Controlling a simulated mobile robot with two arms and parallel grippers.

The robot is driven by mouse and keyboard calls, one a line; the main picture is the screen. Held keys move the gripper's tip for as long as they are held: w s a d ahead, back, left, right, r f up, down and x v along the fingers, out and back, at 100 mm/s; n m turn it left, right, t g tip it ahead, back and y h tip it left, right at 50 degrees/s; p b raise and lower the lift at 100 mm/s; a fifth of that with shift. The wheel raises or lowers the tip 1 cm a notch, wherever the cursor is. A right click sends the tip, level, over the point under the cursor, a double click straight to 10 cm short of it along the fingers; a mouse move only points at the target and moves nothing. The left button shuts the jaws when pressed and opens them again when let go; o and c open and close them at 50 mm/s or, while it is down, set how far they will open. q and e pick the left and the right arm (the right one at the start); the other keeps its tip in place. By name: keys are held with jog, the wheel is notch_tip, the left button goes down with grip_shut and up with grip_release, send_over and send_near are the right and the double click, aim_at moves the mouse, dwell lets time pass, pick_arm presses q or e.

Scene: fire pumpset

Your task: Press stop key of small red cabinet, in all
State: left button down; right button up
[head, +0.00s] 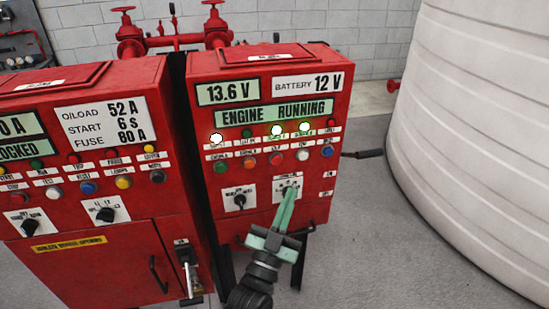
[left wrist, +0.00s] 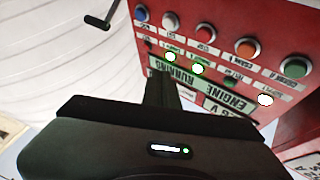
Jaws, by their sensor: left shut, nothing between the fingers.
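The small red cabinet (head: 262,219) stands right of centre in the head view, its panel reading "ENGINE RUNNING". A row of keys crosses its front: green (head: 220,167), orange (head: 249,164), red (head: 276,159), white (head: 303,156) and blue (head: 327,152). Their labels are too small to read surely. The red key (left wrist: 204,33) also shows in the left wrist view. My left gripper (head: 291,190) is shut and empty. Its tips overlap the right selector plate (head: 297,182), below the red and white keys; contact cannot be told. My right gripper is out of view.
A larger red cabinet (head: 120,250) stands close on the left, with knobs, keys and a door handle. A big white ribbed tank (head: 470,120) fills the right. Red pipes and valves (head: 175,40) are behind. Grey floor is open between cabinet and tank.

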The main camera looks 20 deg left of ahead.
aim_at(277, 160)
pick_arm(q)
jog(key=shift+r, duration=0.25)
jog(key=w+a+b, duration=0.1)
jog(key=w, duration=0.1)
jog(key=w+a, duration=0.2)
jog(key=w, duration=0.1)
jog(key=w+a+b, duration=0.1)
jog(key=w+a, duration=0.1)
jog(key=shift+w+b, duration=0.15)
jog(key=shift+b, duration=0.2)
dwell(0.5)
dwell(1.5)
jog(key=shift+w, duration=0.1)
